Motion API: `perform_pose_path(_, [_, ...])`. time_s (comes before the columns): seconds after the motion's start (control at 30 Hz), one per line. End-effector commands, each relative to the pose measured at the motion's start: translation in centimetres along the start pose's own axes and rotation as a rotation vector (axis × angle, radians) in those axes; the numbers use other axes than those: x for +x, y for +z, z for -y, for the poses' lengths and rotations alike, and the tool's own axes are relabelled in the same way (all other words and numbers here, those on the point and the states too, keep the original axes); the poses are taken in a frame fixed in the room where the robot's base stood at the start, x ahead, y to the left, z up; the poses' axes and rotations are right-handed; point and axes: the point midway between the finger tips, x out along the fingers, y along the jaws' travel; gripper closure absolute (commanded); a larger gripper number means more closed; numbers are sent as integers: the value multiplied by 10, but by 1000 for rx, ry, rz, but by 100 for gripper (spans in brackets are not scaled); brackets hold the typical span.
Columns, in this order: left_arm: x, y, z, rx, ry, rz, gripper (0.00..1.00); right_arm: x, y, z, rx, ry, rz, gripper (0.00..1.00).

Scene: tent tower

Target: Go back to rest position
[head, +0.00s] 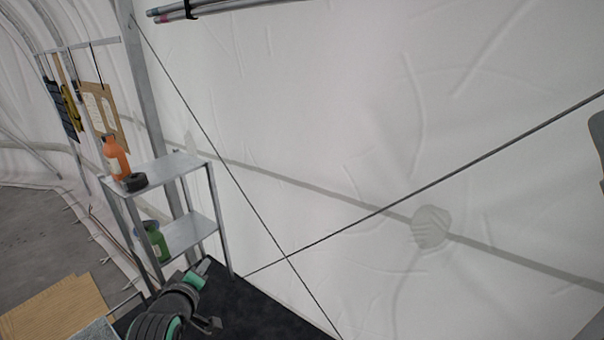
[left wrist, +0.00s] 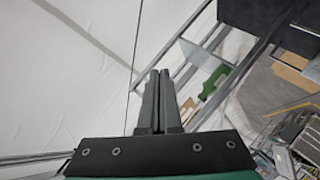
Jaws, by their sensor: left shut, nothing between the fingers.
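My left gripper (head: 203,267) is low in the head view, in front of the metal shelf rack, at the end of my dark arm with green bands. In the left wrist view its two dark fingers (left wrist: 159,76) lie together, shut with nothing between them. The fingers point toward the white tent wall and the rack. I cannot tell from the head view how far the gripper is from the rack. My right gripper is in neither view.
The metal shelf rack (head: 180,166) holds an orange bottle (head: 115,157), a black round item (head: 135,182) and a green bottle (head: 157,242). Thin dark cables cross before the white tent wall (head: 330,120). Wooden boards (head: 60,312) lie at lower left.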

Motion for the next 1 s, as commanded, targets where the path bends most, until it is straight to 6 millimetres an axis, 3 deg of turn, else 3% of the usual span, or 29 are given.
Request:
perform_pose_path(0.03, [-19,-14,-39,32,94,-45,100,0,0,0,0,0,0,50])
perform_pose_path(0.1, [-52,-33,-90,85,222,-113,100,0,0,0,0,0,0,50])
perform_pose_path(0.17, [-86,-49,-129,132,328,-178,100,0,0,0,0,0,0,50])
perform_pose_path(0.3, [-182,-84,-199,246,557,-366,100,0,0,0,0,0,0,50])
perform_pose_path(0.43, [-287,-113,-235,359,732,-593,100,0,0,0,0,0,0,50])
perform_pose_path(0.5, [-341,-126,-241,424,793,-729,100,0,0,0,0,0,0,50])
perform_pose_path(0.6, [-401,-136,-238,524,831,-907,100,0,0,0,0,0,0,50])
perform_pose_path(0.67, [-419,-137,-237,605,815,-989,100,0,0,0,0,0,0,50])
perform_pose_path(0.8, [-415,-136,-238,709,758,-1036,100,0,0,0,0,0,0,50])
perform_pose_path(1.0, [-414,-136,-238,716,753,-1038,100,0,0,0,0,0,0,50])
